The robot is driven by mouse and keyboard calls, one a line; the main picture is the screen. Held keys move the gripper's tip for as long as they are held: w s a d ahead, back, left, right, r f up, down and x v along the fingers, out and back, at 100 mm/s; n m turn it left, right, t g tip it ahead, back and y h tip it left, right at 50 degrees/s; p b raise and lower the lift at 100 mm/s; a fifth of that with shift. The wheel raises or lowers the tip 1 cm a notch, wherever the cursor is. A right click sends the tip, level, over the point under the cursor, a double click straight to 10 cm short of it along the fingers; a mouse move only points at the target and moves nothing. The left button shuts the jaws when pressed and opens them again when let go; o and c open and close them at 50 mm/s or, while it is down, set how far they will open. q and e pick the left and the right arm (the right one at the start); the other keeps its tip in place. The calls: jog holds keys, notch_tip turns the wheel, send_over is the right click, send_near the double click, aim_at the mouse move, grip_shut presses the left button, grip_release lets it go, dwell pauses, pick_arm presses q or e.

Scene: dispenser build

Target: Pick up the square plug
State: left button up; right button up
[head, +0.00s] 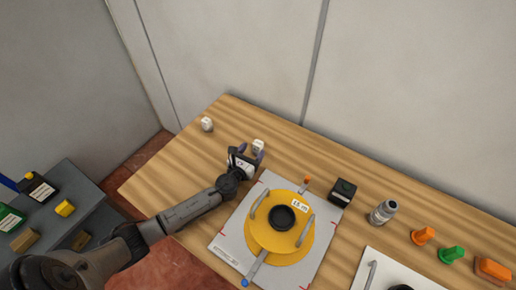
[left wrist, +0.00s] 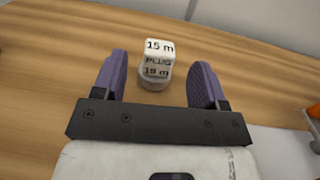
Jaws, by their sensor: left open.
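A white plug (head: 258,145) with a square, block-like top stands on the wooden table beyond the yellow disc. In the left wrist view the plug (left wrist: 156,60) reads "15 m" and "PLUG" and has a rounded grey-white base. My left gripper (head: 251,152) is open and empty, its purple fingers pointing at this plug. In the left wrist view the plug shows between the two fingers, nearer the left one, with gaps on both sides. Whether it is within fingertip reach is hard to tell. My right gripper is not in view.
Another small white piece (head: 207,124) stands farther left. The yellow disc (head: 264,232) with handles sits on a white board (head: 221,243). A black block (head: 343,190), metal cylinder (head: 383,212), and orange (head: 423,236) and green (head: 452,254) pieces are at right.

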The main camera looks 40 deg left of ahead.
aim_at(256, 146)
pick_arm(q)
jog(key=w, duration=0.3)
jog(key=w+a+b, duration=0.1)
jog(key=w, duration=0.1)
jog(key=shift+c, duration=0.5)
jog(key=c, duration=1)
jog(key=shift+r, duration=0.1)
